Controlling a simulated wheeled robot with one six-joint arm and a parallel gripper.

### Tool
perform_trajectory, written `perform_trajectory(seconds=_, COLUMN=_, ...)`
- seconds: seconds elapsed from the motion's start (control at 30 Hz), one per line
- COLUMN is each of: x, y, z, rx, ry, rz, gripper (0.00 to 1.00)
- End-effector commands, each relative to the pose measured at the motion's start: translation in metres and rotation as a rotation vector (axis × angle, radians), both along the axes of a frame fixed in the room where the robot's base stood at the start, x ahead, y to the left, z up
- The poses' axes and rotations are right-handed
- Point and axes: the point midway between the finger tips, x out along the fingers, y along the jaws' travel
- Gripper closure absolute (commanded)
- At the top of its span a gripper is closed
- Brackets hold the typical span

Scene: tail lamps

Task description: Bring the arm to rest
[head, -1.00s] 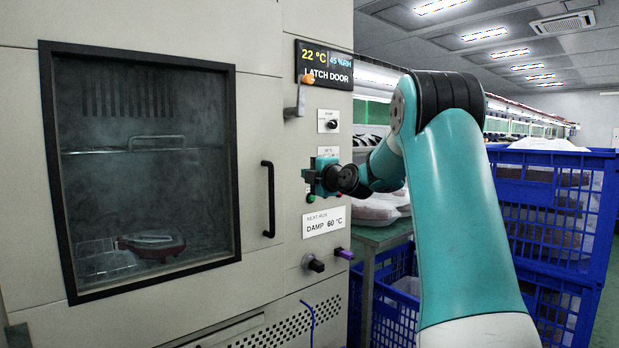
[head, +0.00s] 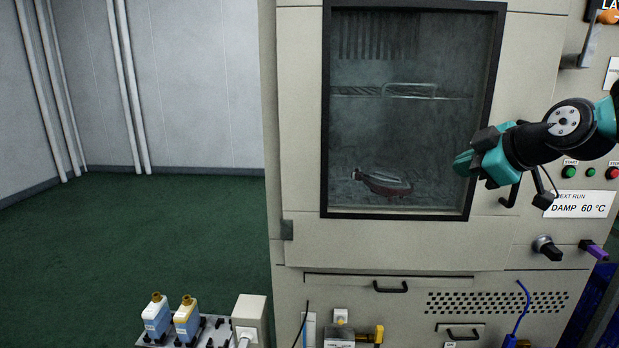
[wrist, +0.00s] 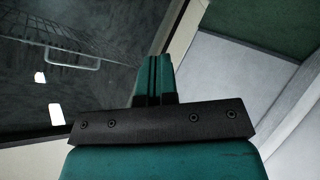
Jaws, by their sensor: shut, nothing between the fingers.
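My gripper (head: 463,164) is shut and empty, with its teal fingers pointing left in front of the right edge of the chamber's window. Its closed fingers (wrist: 155,75) also show in the wrist view, side by side with nothing held. My arm comes in from the right edge of the head view. The test chamber (head: 400,250) has its door shut. A reddish tail lamp (head: 383,183) lies inside behind the dark glass, below a wire rack (head: 400,94).
The door handle (head: 510,190) is partly hidden by my gripper. Start and stop buttons (head: 569,172), a black knob (head: 547,248) and a purple-tipped knob (head: 594,249) are at right. Bottles (head: 156,318) stand on a low tray at bottom left. Green floor (head: 180,235) at left is clear.

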Motion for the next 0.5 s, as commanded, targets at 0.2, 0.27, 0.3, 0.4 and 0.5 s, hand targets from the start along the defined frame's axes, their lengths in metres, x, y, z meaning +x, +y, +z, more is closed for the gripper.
perform_trajectory(seconds=0.2, x=-0.127, y=0.124, z=-0.008, rx=0.211, ry=0.525, rz=0.008, gripper=1.00)
perform_trajectory(seconds=0.27, x=-0.166, y=0.141, z=-0.013, rx=0.228, ry=0.665, rz=-0.023, gripper=1.00)
perform_trajectory(seconds=0.3, x=-0.191, y=0.150, z=-0.016, rx=0.230, ry=0.751, rz=-0.050, gripper=1.00)
perform_trajectory(seconds=0.4, x=-0.243, y=0.159, z=-0.022, rx=0.214, ry=0.920, rz=-0.124, gripper=1.00)
perform_trajectory(seconds=0.5, x=-0.277, y=0.160, z=-0.027, rx=0.191, ry=1.023, rz=-0.189, gripper=1.00)
